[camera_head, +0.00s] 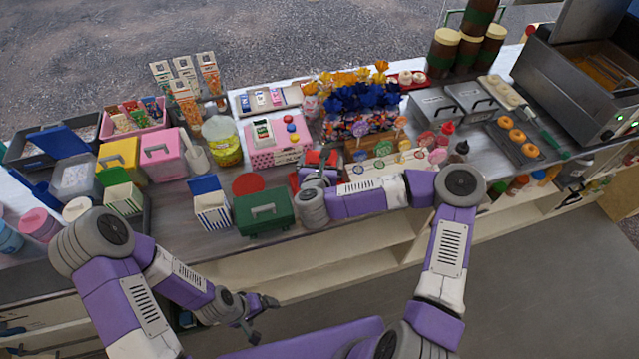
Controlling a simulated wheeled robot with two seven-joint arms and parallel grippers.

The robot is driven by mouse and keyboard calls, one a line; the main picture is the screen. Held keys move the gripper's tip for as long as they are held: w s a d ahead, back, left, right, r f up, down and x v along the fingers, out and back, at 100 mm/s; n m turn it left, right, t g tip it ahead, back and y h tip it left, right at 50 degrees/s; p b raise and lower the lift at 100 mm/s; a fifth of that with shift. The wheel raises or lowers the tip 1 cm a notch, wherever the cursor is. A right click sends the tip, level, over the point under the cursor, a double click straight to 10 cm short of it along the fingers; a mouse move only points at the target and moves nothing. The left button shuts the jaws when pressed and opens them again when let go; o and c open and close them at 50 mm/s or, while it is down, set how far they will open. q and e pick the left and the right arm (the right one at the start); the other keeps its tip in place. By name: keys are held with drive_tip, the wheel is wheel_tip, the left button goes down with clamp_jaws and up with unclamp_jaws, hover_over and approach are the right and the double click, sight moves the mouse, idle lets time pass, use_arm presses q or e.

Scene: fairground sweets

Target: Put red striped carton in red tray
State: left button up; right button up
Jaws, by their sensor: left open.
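Several cartons with orange-red and white stripes (209,75) stand upright at the back left of the counter. A shallow red tray (405,82) with small white-topped items shows at the back, right of the blue and orange wrapped sweets. A red object (312,160) lies partly hidden beside my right wrist; I cannot tell what it is. My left gripper (262,320) is open and empty, low in front of the counter, apart from the cartons. My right gripper (318,176) is over the counter's front middle, mostly hidden by its own arm; its fingers cannot be made out.
A blue striped carton (212,211), a green box (264,214) and a red round lid (248,184) are near the front edge. A pink box (163,154) and a yellow-green jar (223,142) stand behind. Hot trays (440,110) and a fryer (580,85) fill the right.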

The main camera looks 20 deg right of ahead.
wheel_tip(320, 180, down, 9)
drive_tip(key=shift+b, duration=0.65)
drive_tip(key=shift+f, duration=0.15)
drive_tip(key=o, duration=0.6)
drive_tip(key=shift+o, duration=0.2)
